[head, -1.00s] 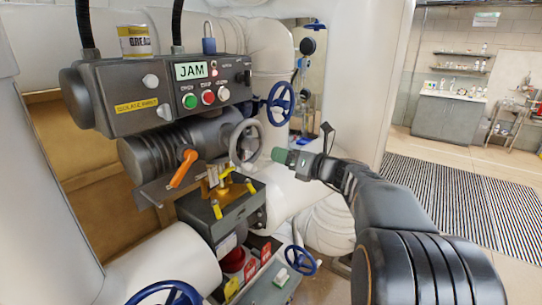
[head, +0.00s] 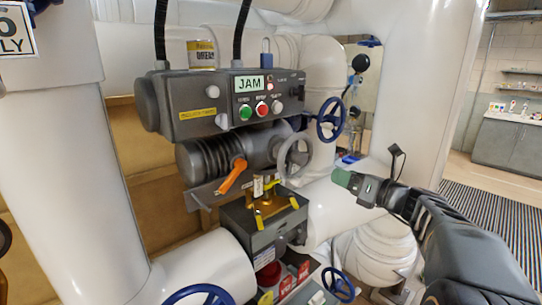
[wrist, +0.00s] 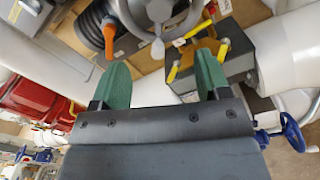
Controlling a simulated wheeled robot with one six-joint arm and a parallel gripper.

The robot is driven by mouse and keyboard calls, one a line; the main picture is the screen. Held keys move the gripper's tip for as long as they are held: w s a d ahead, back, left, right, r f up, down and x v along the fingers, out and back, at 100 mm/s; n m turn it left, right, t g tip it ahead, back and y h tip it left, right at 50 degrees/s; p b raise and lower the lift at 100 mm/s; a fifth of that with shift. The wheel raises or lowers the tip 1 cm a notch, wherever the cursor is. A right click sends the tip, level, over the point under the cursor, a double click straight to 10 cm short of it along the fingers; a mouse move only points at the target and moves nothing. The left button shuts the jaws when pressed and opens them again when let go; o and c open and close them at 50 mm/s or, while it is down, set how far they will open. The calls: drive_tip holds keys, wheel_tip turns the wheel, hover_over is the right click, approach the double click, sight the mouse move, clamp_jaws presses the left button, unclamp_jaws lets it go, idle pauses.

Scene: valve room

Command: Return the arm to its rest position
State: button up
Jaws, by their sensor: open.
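My gripper (head: 342,178) is at the right of the valve machinery in the head view, held in the air in front of a white pipe. In the wrist view, its two green fingers (wrist: 163,82) stand apart with nothing between them. A grey handwheel (head: 295,157) lies to the left of the fingertips in the head view. It also shows past the fingers in the wrist view (wrist: 158,48), apart from them. My arm reaches in from the lower right.
A control box (head: 215,105) reads JAM. Under it are an orange lever (head: 231,176) and a dark box (head: 262,232) with yellow handles. Blue handwheels (head: 331,119) stand nearby. A large white pipe (head: 75,160) fills the left. Open floor (head: 497,185) shows at the right.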

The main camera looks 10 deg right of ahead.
drive_tip(key=s+a+f+n+g+h, duration=0.2)
drive_tip(key=s+f+n+g, duration=0.2)
drive_tip(key=f+n, duration=0.35)
drive_tip(key=s+a+f+n+g+h, duration=0.2)
drive_tip(key=s+f+n+g, duration=0.15)
drive_tip(key=f+n, duration=0.4)
drive_tip(key=s+a+f+n+g+h, duration=0.1)
drive_tip(key=s+a+n+h, duration=0.2)
drive_tip(key=n, duration=0.6)
drive_tip(key=s+a+f+n+g+h, duration=0.2)
drive_tip(key=s+a+n+h, duration=0.1)
drive_tip(key=s+n, duration=0.5)
drive_tip(key=shift+s+a+f+n, duration=0.2)
drive_tip(key=shift+s+f+n, duration=0.1)
drive_tip(key=shift+n, duration=0.6)
